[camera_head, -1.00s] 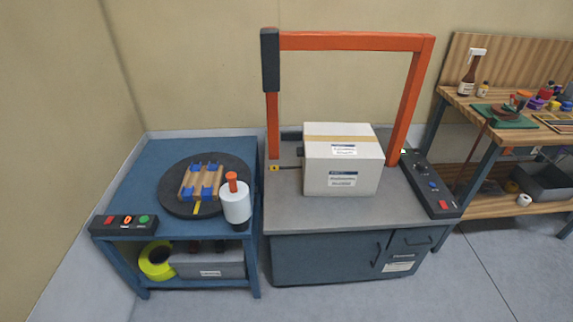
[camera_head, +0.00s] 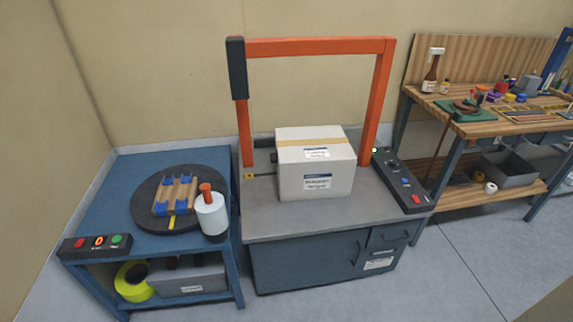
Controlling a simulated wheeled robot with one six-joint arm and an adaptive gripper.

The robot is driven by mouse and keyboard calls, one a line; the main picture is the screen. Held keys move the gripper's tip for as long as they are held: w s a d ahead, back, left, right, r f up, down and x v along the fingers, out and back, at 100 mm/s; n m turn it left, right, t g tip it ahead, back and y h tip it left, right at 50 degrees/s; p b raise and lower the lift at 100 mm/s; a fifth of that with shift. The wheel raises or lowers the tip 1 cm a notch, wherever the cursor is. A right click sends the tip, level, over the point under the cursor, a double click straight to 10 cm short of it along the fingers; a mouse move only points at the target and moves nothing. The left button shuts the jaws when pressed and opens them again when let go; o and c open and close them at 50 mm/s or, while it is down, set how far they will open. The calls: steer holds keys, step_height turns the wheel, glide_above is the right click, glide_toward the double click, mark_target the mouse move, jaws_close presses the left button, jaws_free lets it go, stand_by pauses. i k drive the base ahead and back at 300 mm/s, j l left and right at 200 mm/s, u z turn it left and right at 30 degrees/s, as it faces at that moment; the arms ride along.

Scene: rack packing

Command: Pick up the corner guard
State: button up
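I cannot identify the corner guard with certainty. Small blue pieces (camera_head: 183,208) sit at the ends of a tan slatted stack (camera_head: 174,195) on the black round turntable (camera_head: 150,217), and they may be corner guards. The turntable is on the blue table at the left. My gripper is not in view.
A white roll with an orange handle (camera_head: 211,214) stands by the turntable. A carton (camera_head: 315,180) sits under the orange strapping arch (camera_head: 310,46). A cluttered wooden workbench (camera_head: 470,128) is at the right, with a grey bin (camera_head: 510,170) below. Floor (camera_head: 450,255) in front is clear.

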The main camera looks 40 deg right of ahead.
mark_target(181, 207)
steer(key=i+l+u, duration=0.1)
steer(key=i+u, duration=0.15)
steer(key=i, duration=0.15)
steer(key=i+l+u, duration=0.2)
steer(key=i, duration=0.2)
steer(key=i+l+u, duration=0.25)
steer(key=i+j, duration=0.05)
steer(key=i, duration=0.05)
